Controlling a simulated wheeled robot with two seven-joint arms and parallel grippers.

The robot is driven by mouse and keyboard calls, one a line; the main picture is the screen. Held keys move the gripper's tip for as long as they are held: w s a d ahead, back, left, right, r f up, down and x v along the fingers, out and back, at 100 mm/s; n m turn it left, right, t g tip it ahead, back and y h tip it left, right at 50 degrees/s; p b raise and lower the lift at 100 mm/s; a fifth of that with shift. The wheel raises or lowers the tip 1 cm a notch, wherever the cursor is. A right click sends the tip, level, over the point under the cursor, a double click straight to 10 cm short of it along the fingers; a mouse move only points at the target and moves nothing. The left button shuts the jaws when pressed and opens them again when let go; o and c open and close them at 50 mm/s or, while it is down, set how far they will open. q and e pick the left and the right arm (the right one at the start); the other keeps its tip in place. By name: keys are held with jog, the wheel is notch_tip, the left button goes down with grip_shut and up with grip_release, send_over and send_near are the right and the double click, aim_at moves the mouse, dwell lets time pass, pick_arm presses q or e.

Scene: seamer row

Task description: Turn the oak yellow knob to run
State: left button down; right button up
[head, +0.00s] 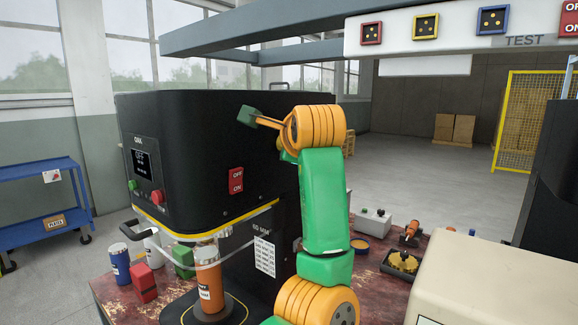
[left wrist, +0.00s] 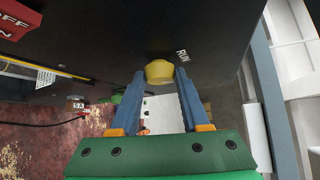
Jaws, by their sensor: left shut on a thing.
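The yellow knob (left wrist: 160,72) sits on the dark side of the OAK machine (head: 190,150). My left gripper (left wrist: 160,80) is shut on the knob, with one blue finger on each side. Which way the knob points cannot be told. In the head view my orange and green arm hides the knob and the fingers. My right gripper is in neither view.
A red OFF/ON switch (head: 236,181) is on the same machine side. Cans and red and green blocks stand by the machine's front on the worn red table (head: 112,286). A grey beam (head: 250,36) and a TEST panel (head: 450,38) hang overhead. A blue cart (head: 45,185) is far left.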

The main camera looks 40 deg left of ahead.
pick_arm(q)
jog(key=shift+f+n+t+y+b, duration=0.35)
jog(key=shift+n+t+y+b, duration=0.7)
jog(key=shift+b, duration=0.7)
jog(key=shift+f+n+t+y+b, duration=0.3)
jog(key=shift+n+t+y+b, duration=0.45)
jog(key=shift+n+b, duration=0.8)
jog(key=shift+c, duration=1.9)
grip_release()
jog(key=shift+r, duration=0.15)
jog(key=shift+s+d, duration=0.1)
jog(key=b+v, duration=0.3)
jog(key=v, duration=0.4)
